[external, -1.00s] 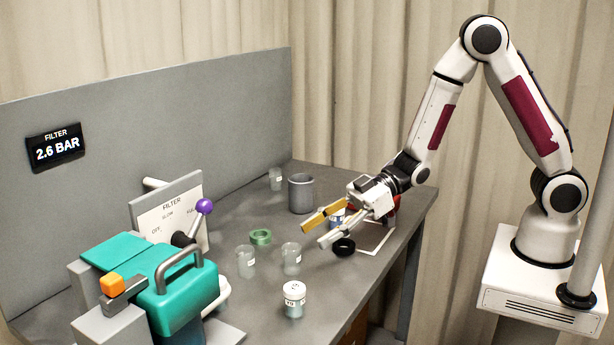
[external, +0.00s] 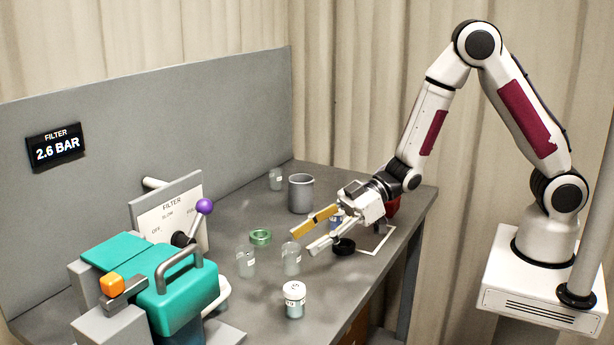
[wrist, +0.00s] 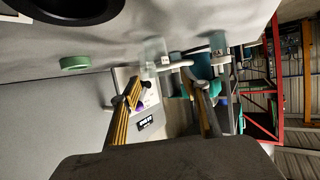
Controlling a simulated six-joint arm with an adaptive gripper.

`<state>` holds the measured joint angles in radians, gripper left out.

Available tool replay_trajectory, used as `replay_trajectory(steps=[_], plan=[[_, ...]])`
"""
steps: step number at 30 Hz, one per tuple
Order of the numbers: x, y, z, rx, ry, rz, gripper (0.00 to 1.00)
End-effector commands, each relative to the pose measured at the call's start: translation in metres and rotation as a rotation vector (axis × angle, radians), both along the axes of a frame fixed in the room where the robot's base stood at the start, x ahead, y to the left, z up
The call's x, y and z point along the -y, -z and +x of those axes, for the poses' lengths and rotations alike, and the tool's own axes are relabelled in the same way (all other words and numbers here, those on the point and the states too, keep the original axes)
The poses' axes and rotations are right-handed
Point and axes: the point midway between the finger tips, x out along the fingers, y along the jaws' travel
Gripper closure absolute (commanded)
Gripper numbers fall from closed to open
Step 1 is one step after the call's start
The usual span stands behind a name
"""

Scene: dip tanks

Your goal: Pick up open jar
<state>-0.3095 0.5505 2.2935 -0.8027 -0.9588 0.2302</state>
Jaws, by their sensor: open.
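Several clear, lidless jars stand on the grey bench. One jar (external: 291,259) is just below my fingertips in the external view, one (external: 246,262) is left of it, and one (external: 276,180) is at the back. I cannot tell which is the task's open jar. My gripper (external: 302,243) is open, tilted down, with nothing between its fingers. Its tips are close to the nearest jar; contact cannot be told. In the wrist view my fingers (wrist: 160,82) are spread, with one clear jar (wrist: 153,54) beyond them and another jar (wrist: 218,42) to the right.
A white-lidded jar (external: 294,300) stands at the front. A green ring (external: 260,238), grey cup (external: 301,194) and black ring (external: 343,246) lie around my gripper. The teal machine (external: 165,285) with its handle fills the left. Bare bench lies between the jars.

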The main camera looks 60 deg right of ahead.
Motion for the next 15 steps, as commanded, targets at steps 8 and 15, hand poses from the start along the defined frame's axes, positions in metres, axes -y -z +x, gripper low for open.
replay_trajectory(steps=[8, 15], plan=[[-0.003, 0.003, 0.002, -0.001, -0.001, -0.001, 0.54], [-0.017, 0.014, 0.012, -0.001, -0.002, 0.000, 0.54]])
